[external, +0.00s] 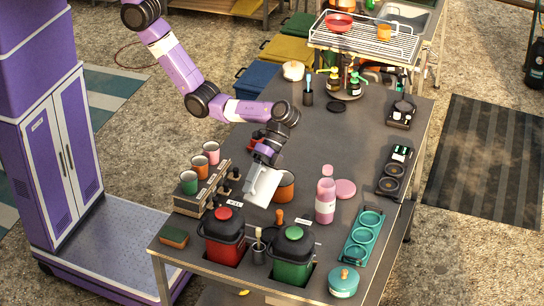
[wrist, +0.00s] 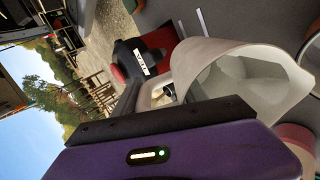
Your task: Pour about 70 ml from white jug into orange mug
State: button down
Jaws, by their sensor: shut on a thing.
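The white jug (external: 262,187) hangs from my gripper (external: 266,158), tilted, above the table near its front left part. An orange mug (external: 286,190) stands on the table just right of the jug, partly hidden by it. In the wrist view the white jug (wrist: 225,70) fills the middle, lying over with its wide mouth to the right. My gripper is shut on the jug's handle side; the fingertips are mostly hidden there. I cannot make out any liquid level or stream. A curved rim at the right edge of the wrist view is too cut off to identify.
A rack (external: 205,190) with several cups stands left of the jug. Red (external: 225,238) and green (external: 293,258) lidded containers are in front. A pink bottle (external: 325,202) and teal tray (external: 364,237) are to the right. The table's middle behind the bottle is mostly clear.

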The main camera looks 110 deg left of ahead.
jog(key=shift+a+h+b, duration=0.2)
jog(key=shift+h+b, duration=0.2)
jog(key=shift+b, duration=0.2)
jog(key=shift+r, duration=0.15)
jog(key=shift+w+a+r+h, duration=0.1)
jog(key=shift+r+h, duration=0.15)
jog(key=shift+h, duration=0.05)
jog(key=shift+a+r, duration=0.1)
jog(key=shift+w+a+r+b, duration=0.2)
jog(key=shift+a+b, duration=0.2)
jog(key=shift+b, duration=0.05)
jog(key=shift+w+a+r+g+h, duration=0.1)
jog(key=shift+a+r+g+h, duration=0.15)
jog(key=shift+h, duration=0.25)
dwell(0.8)
